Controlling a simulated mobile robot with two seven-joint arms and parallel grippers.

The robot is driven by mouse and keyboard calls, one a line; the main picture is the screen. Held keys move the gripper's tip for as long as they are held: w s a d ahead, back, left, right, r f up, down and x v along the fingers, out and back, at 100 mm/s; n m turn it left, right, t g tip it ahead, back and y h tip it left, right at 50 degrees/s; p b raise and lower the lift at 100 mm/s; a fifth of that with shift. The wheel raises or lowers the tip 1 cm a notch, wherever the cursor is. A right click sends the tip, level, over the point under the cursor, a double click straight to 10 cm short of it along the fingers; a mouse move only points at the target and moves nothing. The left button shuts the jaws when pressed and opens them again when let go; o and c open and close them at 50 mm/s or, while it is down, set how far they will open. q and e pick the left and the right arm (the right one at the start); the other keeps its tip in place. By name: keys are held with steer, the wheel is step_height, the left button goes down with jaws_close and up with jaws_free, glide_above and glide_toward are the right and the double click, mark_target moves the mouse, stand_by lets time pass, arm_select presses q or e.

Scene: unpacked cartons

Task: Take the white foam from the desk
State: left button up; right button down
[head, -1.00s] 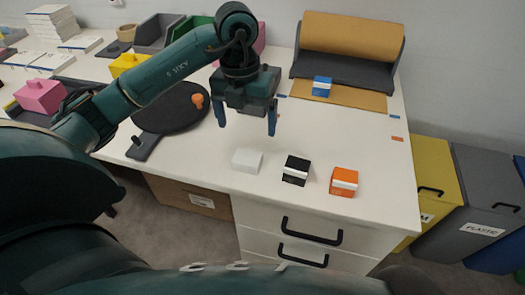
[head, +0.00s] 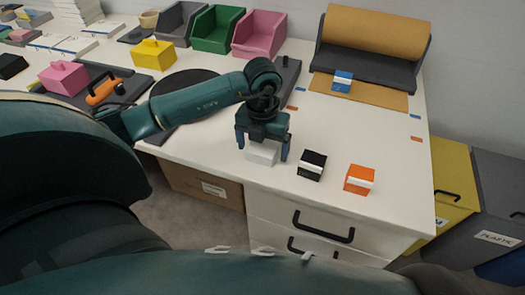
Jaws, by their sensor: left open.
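The white foam (head: 261,153) is a small white block on the white desk (head: 220,163), near its front edge. My left gripper (head: 262,148) is open right above the foam, pointing down. One finger is on each side of the block in the head view; the top of the foam is partly hidden by the gripper. I cannot tell whether the fingers touch it. My right gripper is not in view.
A black box (head: 311,165) and an orange box (head: 359,179) stand to the right of the foam. A blue box (head: 342,81) sits by the brown paper roll (head: 372,40). Open pink (head: 259,34) and green (head: 216,29) bins stand at the back.

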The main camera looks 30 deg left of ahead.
arm_select(q)
steer(key=shift+f, duration=0.45)
steer(key=shift+c, duration=0.2)
steer(key=c, duration=1)
steer(key=shift+r, duration=0.1)
